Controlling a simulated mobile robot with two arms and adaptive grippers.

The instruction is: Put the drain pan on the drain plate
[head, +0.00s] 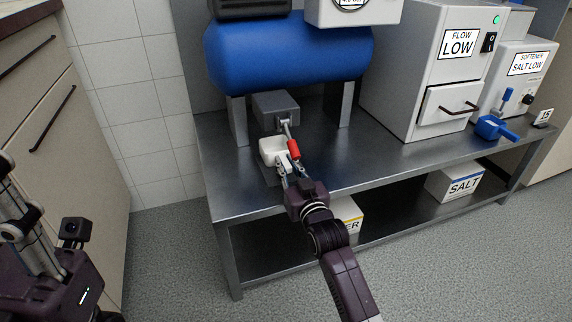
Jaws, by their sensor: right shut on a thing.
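The white drain pan (271,149) is over the metal counter, below the blue tank, beside a red-handled valve (293,149). My right gripper (291,172) is shut on the pan at its near side. A darker flat patch, seemingly the drain plate (266,174), shows just under the near left side of the pan. The pan hides most of it, and I cannot tell whether the two touch. My left arm is at the lower left, away from the counter; its gripper fingers do not show clearly.
The blue tank (285,55) stands on legs over the counter (380,168), with a grey box (275,108) beneath. The front counter between is clear. A salt box (455,185) sits on the lower shelf.

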